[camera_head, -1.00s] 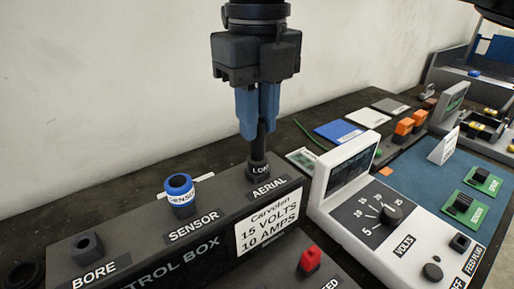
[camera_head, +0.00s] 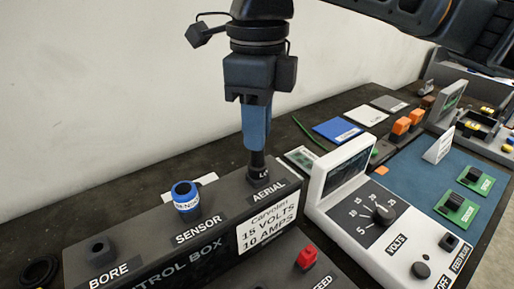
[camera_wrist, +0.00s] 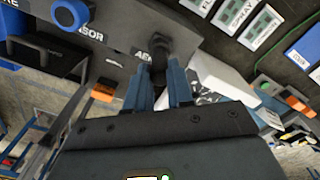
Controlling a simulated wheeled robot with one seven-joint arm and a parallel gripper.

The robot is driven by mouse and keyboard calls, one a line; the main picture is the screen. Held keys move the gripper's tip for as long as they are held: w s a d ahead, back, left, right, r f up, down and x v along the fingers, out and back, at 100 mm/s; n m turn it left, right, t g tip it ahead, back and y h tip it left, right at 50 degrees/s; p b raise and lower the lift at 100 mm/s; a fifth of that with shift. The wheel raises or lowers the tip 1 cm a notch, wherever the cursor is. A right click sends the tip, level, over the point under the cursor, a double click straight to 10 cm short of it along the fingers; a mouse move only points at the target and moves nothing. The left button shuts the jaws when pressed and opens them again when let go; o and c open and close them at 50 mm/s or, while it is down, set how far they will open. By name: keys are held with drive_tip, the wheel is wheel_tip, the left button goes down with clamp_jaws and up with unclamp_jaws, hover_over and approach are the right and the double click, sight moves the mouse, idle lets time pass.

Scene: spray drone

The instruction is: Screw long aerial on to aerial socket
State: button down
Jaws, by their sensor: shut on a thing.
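The long aerial (camera_head: 258,166) is a dark rod with a wider black base. It stands upright at the spot marked AERIAL on the dark control box (camera_head: 215,238). Its base meets the box top, and the socket beneath is hidden. My gripper (camera_head: 256,148) points down from above, its blue fingers shut on the aerial's shaft. In the wrist view the fingers (camera_wrist: 172,98) close around the dark aerial (camera_wrist: 159,62), which runs to the box. I cannot tell how far the thread is engaged.
A blue sensor cap (camera_head: 185,194) and the BORE socket (camera_head: 100,250) are left on the box. A white voltage supply (camera_head: 375,220) with a dial stands close on the right. A red switch (camera_head: 305,258) is in front. Behind are flat blue and grey plates.

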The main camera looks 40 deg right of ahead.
drive_tip(key=n, duration=0.3)
drive_tip(key=c, duration=0.9)
unclamp_jaws()
wheel_tip(320, 180, up, 8)
drive_tip(key=shift+f, duration=0.1)
